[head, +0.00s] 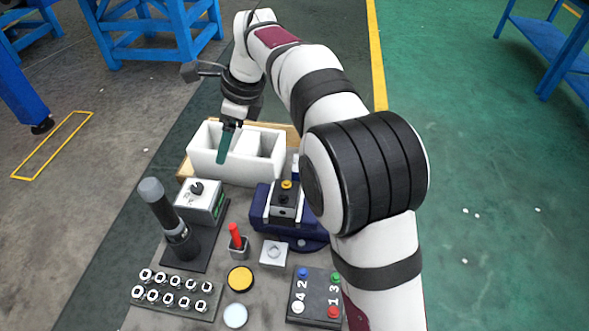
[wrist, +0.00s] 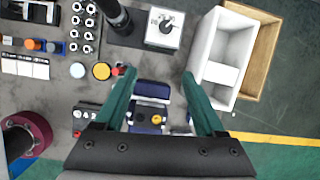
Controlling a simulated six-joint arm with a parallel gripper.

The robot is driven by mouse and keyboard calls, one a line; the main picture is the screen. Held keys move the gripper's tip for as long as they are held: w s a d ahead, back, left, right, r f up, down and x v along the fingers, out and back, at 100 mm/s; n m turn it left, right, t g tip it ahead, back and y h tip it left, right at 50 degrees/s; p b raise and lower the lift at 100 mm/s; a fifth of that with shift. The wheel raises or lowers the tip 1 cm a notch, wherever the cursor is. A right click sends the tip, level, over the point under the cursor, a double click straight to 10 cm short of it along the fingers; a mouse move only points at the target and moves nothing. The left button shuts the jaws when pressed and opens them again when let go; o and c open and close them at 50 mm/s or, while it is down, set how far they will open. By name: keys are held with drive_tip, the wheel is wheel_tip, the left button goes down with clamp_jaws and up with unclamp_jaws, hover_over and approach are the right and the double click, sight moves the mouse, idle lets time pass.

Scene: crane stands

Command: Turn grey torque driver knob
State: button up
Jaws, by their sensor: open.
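The torque driver (head: 165,215) stands upright on a black base at the left of the bench, with a grey knob (head: 151,189) on top. In the wrist view its dark body (wrist: 114,14) is cut by the top edge, and I cannot make out the knob there. My gripper (head: 226,150) hangs over the white bin, behind and to the right of the driver and apart from it. In the wrist view my gripper (wrist: 159,73) has its two green fingers wide apart with nothing between them.
A white box with a black dial (head: 199,198) stands just behind the driver. The white bin (head: 215,170) is at the back. A blue vise (head: 285,212), a red-handled tool (head: 236,238), a rack of sockets (head: 175,294) and a button box (head: 315,297) take up the bench.

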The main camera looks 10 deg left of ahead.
drive_tip(key=s+d+r+n+h, duration=0.1)
drive_tip(key=s+d+n, duration=0.3)
drive_tip(key=s+d, duration=0.4)
drive_tip(key=d+r, duration=0.1)
drive_tip(key=d, duration=0.5)
drive_tip(key=shift+s+d+r+n, duration=0.15)
drive_tip(key=shift+d+r+n, duration=0.05)
drive_tip(key=shift+n, duration=0.1)
